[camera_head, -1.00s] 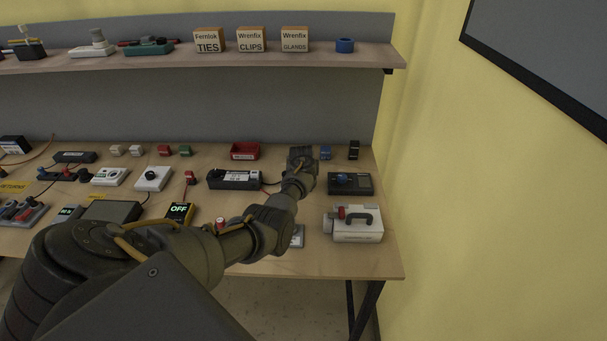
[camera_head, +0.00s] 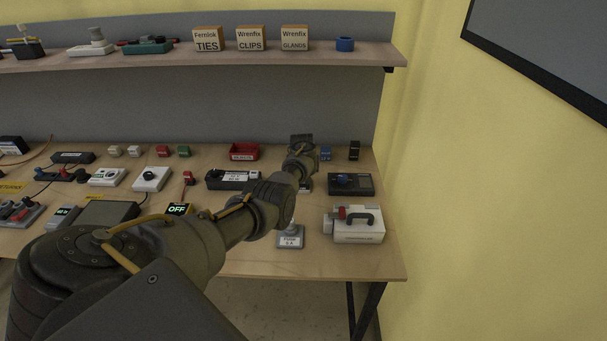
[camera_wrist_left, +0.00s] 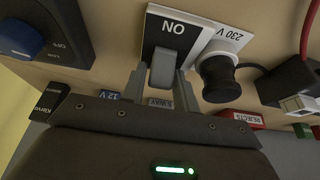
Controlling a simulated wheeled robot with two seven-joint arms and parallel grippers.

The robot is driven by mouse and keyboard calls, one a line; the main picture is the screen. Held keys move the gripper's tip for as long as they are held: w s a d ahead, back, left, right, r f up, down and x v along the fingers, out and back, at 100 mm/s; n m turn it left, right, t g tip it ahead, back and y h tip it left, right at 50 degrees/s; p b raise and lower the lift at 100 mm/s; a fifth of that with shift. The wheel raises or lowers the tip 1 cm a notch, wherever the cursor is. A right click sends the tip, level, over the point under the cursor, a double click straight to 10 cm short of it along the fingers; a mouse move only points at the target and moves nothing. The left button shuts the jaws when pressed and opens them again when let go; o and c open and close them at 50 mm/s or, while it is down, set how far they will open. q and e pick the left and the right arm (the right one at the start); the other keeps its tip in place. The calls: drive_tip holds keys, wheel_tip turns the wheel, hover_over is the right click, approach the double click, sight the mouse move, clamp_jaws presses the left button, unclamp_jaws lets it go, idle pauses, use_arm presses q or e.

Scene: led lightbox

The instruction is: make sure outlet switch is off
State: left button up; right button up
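The outlet switch (camera_wrist_left: 164,44) is a black and white plate in the left wrist view, with ON lettering upside down and a grey lever (camera_wrist_left: 163,66). A round black plug (camera_wrist_left: 220,78) sits beside it at a 230 V label. My left gripper (camera_wrist_left: 162,76) has its fingers apart, one on each side of the lever. I cannot tell whether they touch it. In the head view my left gripper (camera_head: 302,143) is over the right part of the bench, and my arm hides the outlet there. My right gripper is not in view.
A black box with a blue knob (camera_head: 351,183) and a white case with a black handle (camera_head: 358,226) stand to the right. A red bin (camera_head: 244,152) is behind. A grey fuse block (camera_head: 290,237) lies near the front edge. The bench (camera_head: 340,266) is bare there.

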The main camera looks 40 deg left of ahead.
use_arm(q)
drive_tip(key=shift+o, duration=1.4)
drive_tip(key=shift+w, duration=0.1)
drive_tip(key=shift+r, duration=0.1)
drive_tip(key=v, duration=1)
drive_tip(key=shift+r+p, duration=0.25)
drive_tip(key=shift+p, duration=0.1)
